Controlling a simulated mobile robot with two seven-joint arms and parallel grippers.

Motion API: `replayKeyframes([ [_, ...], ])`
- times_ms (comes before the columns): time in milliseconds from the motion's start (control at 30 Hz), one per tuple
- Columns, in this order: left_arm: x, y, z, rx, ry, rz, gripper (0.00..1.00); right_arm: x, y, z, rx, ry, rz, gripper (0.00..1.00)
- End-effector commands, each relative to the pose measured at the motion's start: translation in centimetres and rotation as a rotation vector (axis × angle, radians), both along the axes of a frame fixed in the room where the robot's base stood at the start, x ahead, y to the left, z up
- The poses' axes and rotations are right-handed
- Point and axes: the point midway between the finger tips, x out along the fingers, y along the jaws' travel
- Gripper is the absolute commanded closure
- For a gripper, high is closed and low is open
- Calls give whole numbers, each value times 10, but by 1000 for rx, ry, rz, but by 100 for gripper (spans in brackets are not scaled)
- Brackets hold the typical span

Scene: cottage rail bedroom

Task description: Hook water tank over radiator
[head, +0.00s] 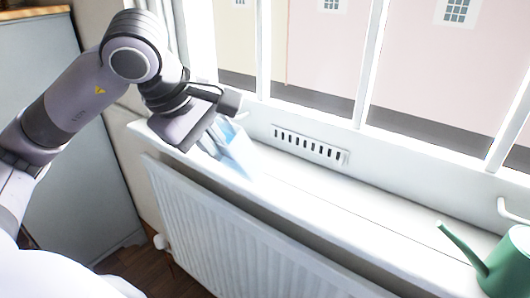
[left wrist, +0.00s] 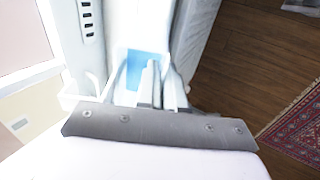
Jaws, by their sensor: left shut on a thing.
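The water tank (head: 236,152) is a pale blue and white container at the left end of the window sill. It is tilted in the head view and partly covered by my left gripper (head: 214,128). My left gripper is shut on the tank near its top. In the left wrist view, the tank's blue part (left wrist: 134,68) shows beside the fingers (left wrist: 153,85). The white ribbed radiator (head: 225,235) stands below the sill, against the wall. The tank is over the sill area, above the radiator's left end; whether it touches the sill is unclear. My right gripper is out of view.
The white sill (head: 330,215) is clear along its middle. A slotted vent (head: 310,145) is in the window frame behind it. A green watering can (head: 508,262) stands at the sill's right end. A pale cabinet (head: 75,150) is at the left.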

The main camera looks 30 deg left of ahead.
Motion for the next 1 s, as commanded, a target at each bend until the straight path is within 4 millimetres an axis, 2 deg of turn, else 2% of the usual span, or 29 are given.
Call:
replayKeyframes([
  [1000, -99, 8, -1, 1, -2, 3, 100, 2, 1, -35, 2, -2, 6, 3],
])
